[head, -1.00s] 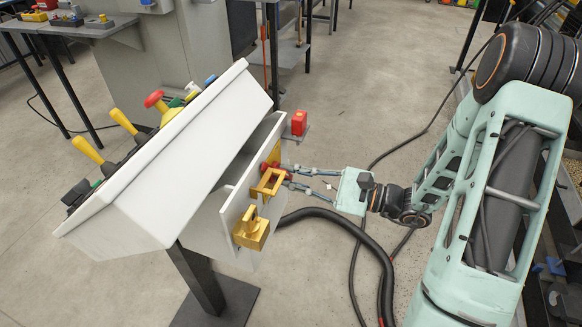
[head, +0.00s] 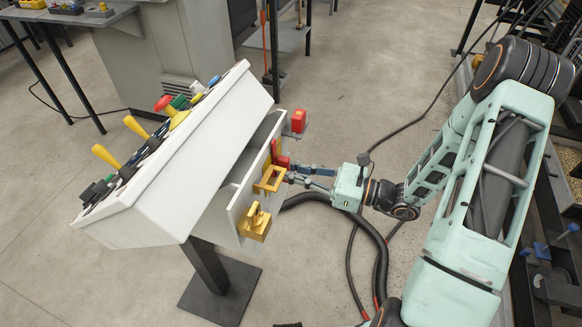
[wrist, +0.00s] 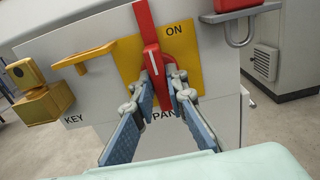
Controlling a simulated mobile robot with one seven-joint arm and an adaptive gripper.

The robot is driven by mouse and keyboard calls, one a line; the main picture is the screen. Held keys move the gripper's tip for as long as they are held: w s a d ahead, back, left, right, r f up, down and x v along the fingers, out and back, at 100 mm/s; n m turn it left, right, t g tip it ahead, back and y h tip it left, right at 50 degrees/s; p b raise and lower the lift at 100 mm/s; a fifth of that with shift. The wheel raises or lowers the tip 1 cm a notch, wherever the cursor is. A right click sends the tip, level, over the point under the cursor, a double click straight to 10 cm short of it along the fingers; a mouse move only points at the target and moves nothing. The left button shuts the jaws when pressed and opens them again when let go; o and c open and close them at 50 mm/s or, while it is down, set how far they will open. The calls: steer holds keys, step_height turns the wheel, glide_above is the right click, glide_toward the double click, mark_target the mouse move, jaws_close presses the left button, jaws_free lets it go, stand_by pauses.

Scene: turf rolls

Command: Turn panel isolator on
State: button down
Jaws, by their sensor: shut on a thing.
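The panel isolator is a red rotary handle (wrist: 146,30) on a yellow plate (wrist: 184,50) marked ON, on the front of a white panel box. In the wrist view its red bar stands nearly upright, top leaning slightly left, beside the ON lettering. A white line on its hub points up. My gripper (wrist: 163,88) is shut on the lower part of the handle, one finger on each side. In the head view my gripper (head: 293,170) reaches the red handle (head: 275,150) from the right. The fingers hide part of the PAN... label.
A yellow key block (head: 254,224) and a yellow bracket (head: 268,180) stick out left of the handle. A red padlock-like block (head: 298,120) sits to its right. The sloped white console (head: 195,150) carries levers and buttons. Dark cables lie on the floor.

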stand_by(0.4)
steer(key=c, duration=1.9)
jaws_free()
steer(key=shift+c, duration=0.2)
steer(key=v, duration=1.2)
